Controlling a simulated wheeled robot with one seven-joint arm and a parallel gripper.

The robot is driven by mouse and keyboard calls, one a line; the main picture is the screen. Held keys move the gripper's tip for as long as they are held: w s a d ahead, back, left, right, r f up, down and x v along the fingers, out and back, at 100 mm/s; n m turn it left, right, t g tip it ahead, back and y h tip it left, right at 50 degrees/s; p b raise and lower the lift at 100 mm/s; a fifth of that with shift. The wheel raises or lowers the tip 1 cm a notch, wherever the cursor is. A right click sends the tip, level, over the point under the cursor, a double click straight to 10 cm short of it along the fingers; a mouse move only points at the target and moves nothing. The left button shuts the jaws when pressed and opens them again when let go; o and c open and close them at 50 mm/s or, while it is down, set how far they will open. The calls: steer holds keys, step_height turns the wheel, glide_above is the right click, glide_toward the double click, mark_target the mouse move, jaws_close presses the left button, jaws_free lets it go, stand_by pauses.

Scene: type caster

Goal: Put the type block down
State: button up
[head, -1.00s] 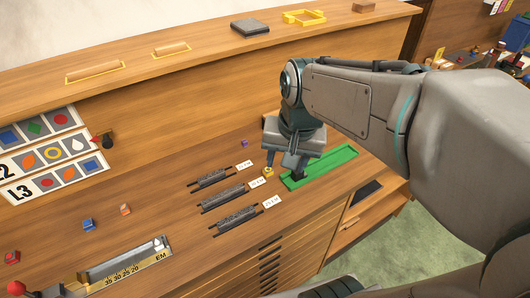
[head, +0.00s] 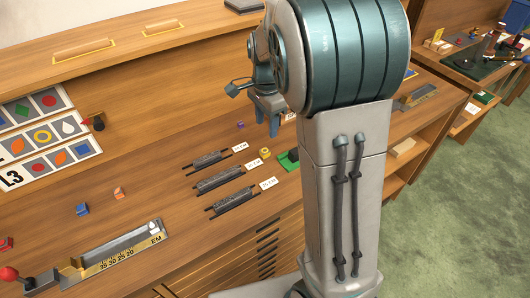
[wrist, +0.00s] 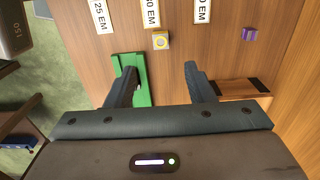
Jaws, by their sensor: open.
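My gripper (head: 267,128) is open, above the bench behind the green tray (head: 288,160), partly hidden by my arm. In the wrist view its two fingers (wrist: 160,72) are spread with nothing between them. The yellow type block (wrist: 161,40) lies on the bench beyond the fingertips, by the middle EM label; it also shows in the head view (head: 265,151). A purple block (wrist: 249,34) lies apart to its right in the wrist view. The green tray (wrist: 143,85) is partly behind the left finger there. Blue (head: 82,209), orange (head: 119,193) and red (head: 5,243) blocks lie at the left.
Three dark slotted racks (head: 220,180) with EM labels cross the bench middle. A metal composing stick (head: 115,250) with a scale lies at the front left. Picture cards (head: 40,135) stand at the back left. Bare wood lies between the blocks and racks.

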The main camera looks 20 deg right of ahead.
glide_above(265, 150)
step_height(265, 150, down, 4)
steer(key=shift+d+f, duration=0.15)
steer(key=shift+f, duration=0.05)
steer(key=shift+a+f+p, duration=0.2)
steer(key=shift+f+p, duration=0.25)
steer(key=shift+f, duration=2.15)
jaws_close()
